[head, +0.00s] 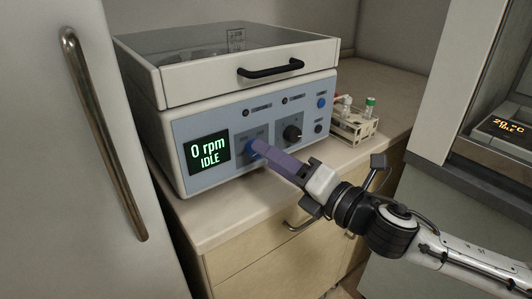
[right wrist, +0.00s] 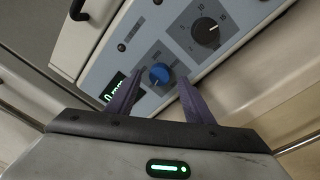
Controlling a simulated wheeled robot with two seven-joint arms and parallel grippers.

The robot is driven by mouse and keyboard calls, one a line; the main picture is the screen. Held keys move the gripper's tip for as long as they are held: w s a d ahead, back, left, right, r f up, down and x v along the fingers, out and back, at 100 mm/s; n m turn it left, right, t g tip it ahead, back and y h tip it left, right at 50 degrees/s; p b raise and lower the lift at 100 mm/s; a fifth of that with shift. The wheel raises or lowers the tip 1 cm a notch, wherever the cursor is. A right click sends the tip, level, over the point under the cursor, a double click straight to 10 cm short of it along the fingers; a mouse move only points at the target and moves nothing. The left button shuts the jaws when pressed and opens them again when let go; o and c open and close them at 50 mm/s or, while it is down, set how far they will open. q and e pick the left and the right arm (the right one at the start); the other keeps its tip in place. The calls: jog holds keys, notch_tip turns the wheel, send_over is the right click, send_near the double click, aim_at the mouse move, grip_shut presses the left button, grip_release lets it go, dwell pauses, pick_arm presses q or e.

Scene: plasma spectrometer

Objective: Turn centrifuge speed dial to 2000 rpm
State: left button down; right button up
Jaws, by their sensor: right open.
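The centrifuge (head: 180,90) stands on the counter with its lid closed. Its display (head: 208,151) reads 0 rpm and IDLE. The blue speed dial (head: 251,149) is on the front panel, right of the display, partly hidden by my gripper in the head view. The blue dial (right wrist: 159,74) shows fully in the right wrist view. My right gripper (head: 258,148) points at the dial. In the right wrist view its purple fingers (right wrist: 158,92) are open, one on each side of the dial's lower area; I cannot tell whether they touch it. My left gripper is not in view.
A black dial (head: 292,133) sits right of the blue one, with small buttons (head: 321,103) beyond it. A tube rack (head: 355,123) stands on the counter at the right. A door with a long handle (head: 104,140) is close on the left. Another device (head: 505,128) is at far right.

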jog(key=shift+x, duration=1.15)
jog(key=c, duration=1)
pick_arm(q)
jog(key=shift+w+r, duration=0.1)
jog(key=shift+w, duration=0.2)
pick_arm(e)
jog(key=shift+c, duration=0.2)
